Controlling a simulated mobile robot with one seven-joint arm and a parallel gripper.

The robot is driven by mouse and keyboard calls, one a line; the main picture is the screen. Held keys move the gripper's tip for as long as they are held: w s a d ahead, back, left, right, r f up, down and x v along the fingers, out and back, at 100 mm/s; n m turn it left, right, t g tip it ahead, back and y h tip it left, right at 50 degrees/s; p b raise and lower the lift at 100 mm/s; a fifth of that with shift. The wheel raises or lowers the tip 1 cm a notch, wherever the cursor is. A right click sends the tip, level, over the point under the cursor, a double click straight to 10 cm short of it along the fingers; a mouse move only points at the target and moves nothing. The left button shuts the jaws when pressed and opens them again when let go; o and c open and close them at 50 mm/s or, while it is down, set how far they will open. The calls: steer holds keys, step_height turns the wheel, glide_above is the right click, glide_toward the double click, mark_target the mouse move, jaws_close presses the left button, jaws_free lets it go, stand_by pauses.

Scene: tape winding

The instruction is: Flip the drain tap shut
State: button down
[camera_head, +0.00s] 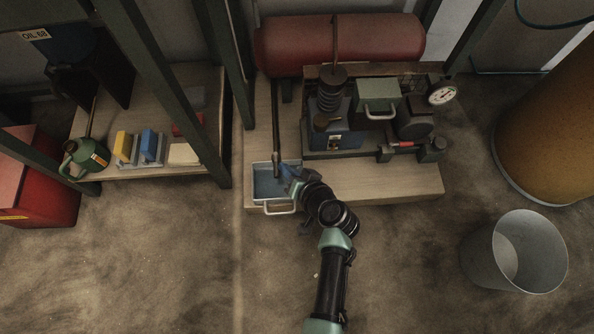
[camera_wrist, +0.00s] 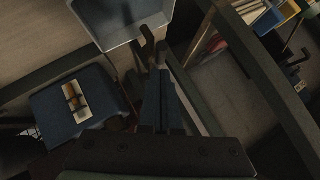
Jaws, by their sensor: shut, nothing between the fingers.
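A dark drain pipe (camera_head: 276,120) comes down from beside the red tank and ends above a blue-lined tray (camera_head: 259,165) with a white rim. The tap at its lower end is small and dark, and its lever position cannot be told. In the wrist view a dark bent tap part (camera_wrist: 147,40) stands just beyond my fingertips, near the tray (camera_wrist: 110,42). My gripper (camera_head: 289,174) is shut and empty. It reaches over the tray's right side close to the pipe's lower end. I cannot tell whether it touches the tap.
The compressor unit (camera_head: 340,139) with its gauge (camera_head: 442,94) stands right of the pipe under the red tank (camera_head: 340,40). A dark frame post (camera_head: 222,100) stands to the left. A metal bin (camera_head: 512,252) is at the lower right.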

steer(key=shift+a+f, duration=0.35)
steer(key=shift+f, duration=0.15)
steer(key=shift+a+r, duration=0.1)
steer(key=shift+a, duration=0.05)
steer(key=shift+s+m+p, duration=0.1)
steer(key=shift+m+p, duration=0.25)
steer(key=shift+m, duration=0.05)
